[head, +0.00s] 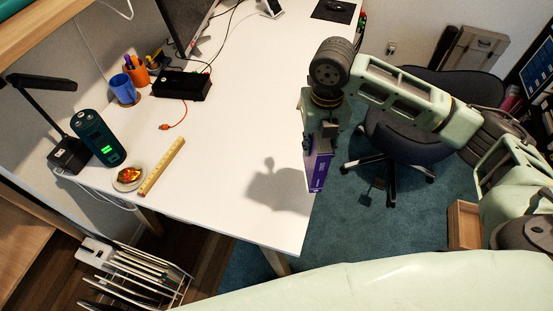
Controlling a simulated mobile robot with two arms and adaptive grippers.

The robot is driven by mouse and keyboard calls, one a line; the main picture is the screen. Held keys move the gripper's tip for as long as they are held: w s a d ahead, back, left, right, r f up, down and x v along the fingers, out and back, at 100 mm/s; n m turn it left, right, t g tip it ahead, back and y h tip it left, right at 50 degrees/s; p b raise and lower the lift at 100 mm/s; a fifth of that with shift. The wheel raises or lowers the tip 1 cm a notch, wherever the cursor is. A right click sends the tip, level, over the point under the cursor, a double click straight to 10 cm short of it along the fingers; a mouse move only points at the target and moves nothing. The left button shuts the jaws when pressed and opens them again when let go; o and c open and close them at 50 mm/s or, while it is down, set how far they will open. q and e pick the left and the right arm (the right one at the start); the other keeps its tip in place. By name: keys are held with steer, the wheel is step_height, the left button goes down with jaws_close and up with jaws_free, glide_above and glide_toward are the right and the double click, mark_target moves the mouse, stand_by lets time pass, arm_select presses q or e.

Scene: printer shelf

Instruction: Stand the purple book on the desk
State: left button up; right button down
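The purple book (318,170) hangs roughly upright below my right gripper (320,140), whose arm comes in from the right. The gripper's dark fingers close on the book's upper end. The book is at the right edge of the white desk (235,125) in the picture. A shadow of gripper and book falls on the desk to its left, apart from the book, so it looks held above the surface. Whether its lower end touches anything is hard to tell. My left gripper is not in view.
A wooden ruler (162,166), a small dish (129,178), a dark green cylinder (98,138) and a black box (182,85) are on the desk's left side. The desk's middle and near right are clear. A dark office chair (395,140) stands right of the desk.

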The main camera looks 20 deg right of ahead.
steer(key=w+a+f+p, duration=0.3)
steer(key=w+a+f, duration=0.2)
steer(key=a+f, duration=0.3)
steer(key=shift+f, duration=0.75)
steer(key=shift+s+f, duration=0.1)
steer(key=c, duration=1.4)
jaws_free()
steer(key=shift+c, duration=0.2)
steer(key=shift+o, duration=0.2)
